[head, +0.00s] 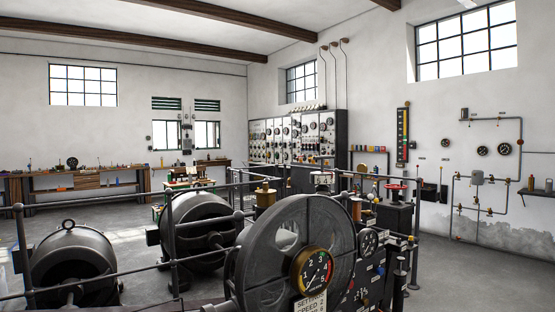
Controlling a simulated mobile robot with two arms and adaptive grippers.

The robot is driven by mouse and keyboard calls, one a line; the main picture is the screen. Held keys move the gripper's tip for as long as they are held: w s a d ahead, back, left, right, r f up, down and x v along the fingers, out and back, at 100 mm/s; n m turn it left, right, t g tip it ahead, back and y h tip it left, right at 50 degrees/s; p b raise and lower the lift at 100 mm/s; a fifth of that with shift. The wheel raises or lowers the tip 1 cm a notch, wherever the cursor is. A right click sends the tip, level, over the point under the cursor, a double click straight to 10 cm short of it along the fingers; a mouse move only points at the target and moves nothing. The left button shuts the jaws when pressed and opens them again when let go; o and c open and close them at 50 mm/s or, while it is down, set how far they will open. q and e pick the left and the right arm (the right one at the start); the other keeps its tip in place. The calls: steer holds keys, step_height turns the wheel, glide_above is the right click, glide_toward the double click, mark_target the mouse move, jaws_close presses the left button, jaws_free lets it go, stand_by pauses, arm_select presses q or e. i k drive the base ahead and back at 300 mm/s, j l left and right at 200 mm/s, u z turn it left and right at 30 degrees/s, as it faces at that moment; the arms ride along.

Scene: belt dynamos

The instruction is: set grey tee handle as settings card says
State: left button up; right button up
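A white settings card (311,303) shows at the bottom edge, below a round black dial (313,268). Its top lines read "SETTINGS" and "SPEED 2"; the rest is cut off by the frame. The dial has numbers from 1 to 5 and a red zone at its right. A dark control panel (362,293) with small knobs and a gauge (368,242) stands just right of the dial. I cannot pick out the grey tee handle with certainty among the small fittings. Neither of my grippers is in view.
Dark dynamos (72,262) stand at the left. A red handwheel (396,187) is beyond the panel. Switchboards (300,137) line the back. The floor at right (470,270) is clear.

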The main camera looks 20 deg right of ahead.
mark_target(324, 157)
steer(key=i+l+u, duration=0.15)
steer(key=l, duration=0.45)
steer(key=i+l+u, duration=0.1)
steer(key=l, duration=0.5)
steer(key=i+l+u, duration=0.15)
steer(key=l, duration=0.5)
steer(key=l+u, duration=0.1)
steer(key=l, duration=0.5)
